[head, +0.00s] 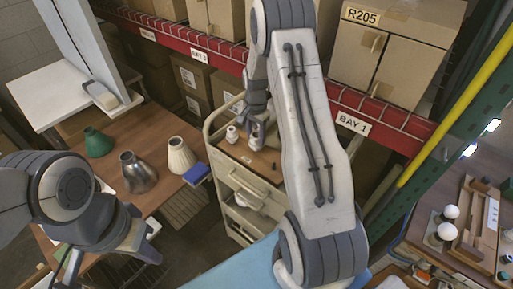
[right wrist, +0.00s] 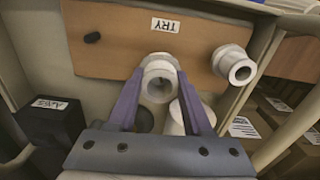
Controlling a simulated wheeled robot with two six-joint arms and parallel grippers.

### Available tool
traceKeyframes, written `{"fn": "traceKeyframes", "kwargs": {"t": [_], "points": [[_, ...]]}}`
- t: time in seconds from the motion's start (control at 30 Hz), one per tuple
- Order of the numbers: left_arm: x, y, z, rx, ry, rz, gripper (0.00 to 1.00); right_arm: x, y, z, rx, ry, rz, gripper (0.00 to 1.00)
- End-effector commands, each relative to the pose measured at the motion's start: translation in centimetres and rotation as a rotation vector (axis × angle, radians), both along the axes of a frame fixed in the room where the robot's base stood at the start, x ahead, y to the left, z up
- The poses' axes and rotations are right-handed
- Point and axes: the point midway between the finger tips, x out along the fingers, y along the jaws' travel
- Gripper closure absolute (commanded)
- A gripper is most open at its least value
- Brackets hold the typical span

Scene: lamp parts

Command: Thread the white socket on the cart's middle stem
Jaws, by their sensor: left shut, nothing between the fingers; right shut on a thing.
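A white socket (right wrist: 159,80) is between the purple fingers of my right gripper (right wrist: 160,72), which is shut on it over the cart's brown top board (right wrist: 120,20). In the head view my right gripper (head: 258,120) is low over the cart (head: 232,172). A second white socket (right wrist: 235,65) stands to the right of the held one in the right wrist view; it also shows in the head view (head: 232,134). A short black stem (right wrist: 92,38) stands bare at the left. The middle stem is not visible; I cannot tell whether the held socket is around it. My left gripper (head: 150,242) is shut and empty, away from the cart.
A table at left bears a green shade (head: 98,143), a metal shade (head: 137,172), a cream shade (head: 181,155) and a blue block (head: 196,174). A red-beamed shelf (head: 215,48) with boxes stands behind the cart. Another table (head: 425,225) with white bulbs is at right.

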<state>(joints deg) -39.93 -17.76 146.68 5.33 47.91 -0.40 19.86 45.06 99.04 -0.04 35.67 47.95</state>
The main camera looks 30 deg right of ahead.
Motion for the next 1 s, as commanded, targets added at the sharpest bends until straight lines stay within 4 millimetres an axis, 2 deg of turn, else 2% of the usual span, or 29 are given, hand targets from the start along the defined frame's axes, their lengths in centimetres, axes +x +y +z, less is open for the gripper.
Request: {"fn": "traceKeyframes", "kwargs": {"t": [0.03,0.17,0.4,0.5,0.87,1.0], "points": [[0.01,0.0,-0.1,0.0,0.0,0.0,1.0,-0.39,0.19,-0.58,0.005,0.013,-0.003,1.0],[0.0,0.0,-0.03,0.0,0.0,0.0,1.0,-0.38,0.21,-0.58,0.006,0.013,-0.097,1.0],[-0.01,0.0,0.11,0.0,0.0,0.0,1.0,-0.27,0.23,-0.63,0.005,0.014,-0.459,1.0],[0.0,0.0,0.13,0.0,0.0,0.0,1.0,-0.24,0.25,-0.65,0.004,0.014,-0.559,1.0],[0.0,0.0,0.13,0.0,0.0,0.0,1.0,-0.23,0.26,-0.66,0.004,0.014,-0.605,1.0],[0.0,0.0,0.18,0.0,0.0,0.0,1.0,-0.2,0.24,-0.67,0.004,0.015,-0.726,1.0]]}}
